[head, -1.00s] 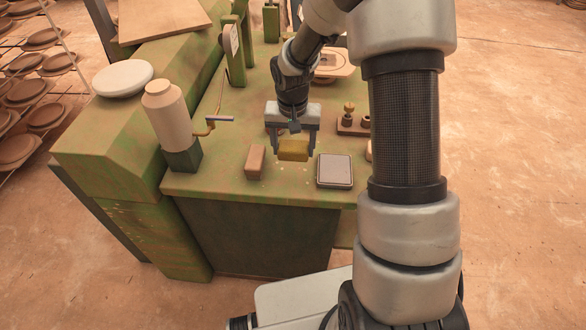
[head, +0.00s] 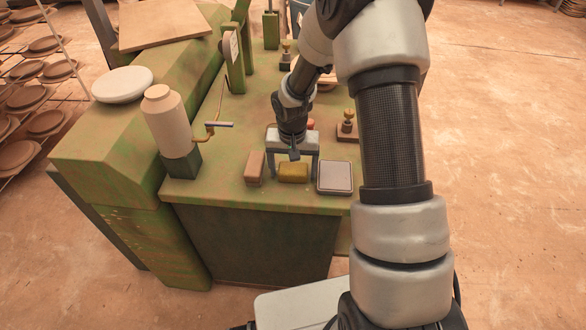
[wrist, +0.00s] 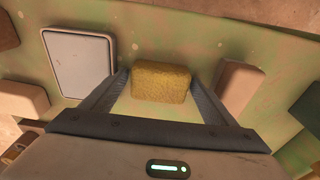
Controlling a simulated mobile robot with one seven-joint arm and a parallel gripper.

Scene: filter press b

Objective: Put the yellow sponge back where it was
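The yellow sponge (head: 293,172) rests on the green press top near its front edge, between a tan block (head: 255,169) and a pale grey rectangular pad (head: 335,177). My gripper (head: 293,175) points down over it with a finger on either side. The fingers look open, with narrow gaps beside the sponge. In the wrist view the sponge (wrist: 162,83) lies between the fingertips (wrist: 161,75), the pad (wrist: 79,62) to its left and the block (wrist: 240,88) to its right. The sponge's underside is hidden.
A cream bottle-like cylinder (head: 164,120) on a dark base and a crank handle (head: 219,124) stand left of my gripper. A small brass-topped stand (head: 347,127) is behind the pad. A white round lid (head: 122,84) lies on the left ledge. My arm hides the right side.

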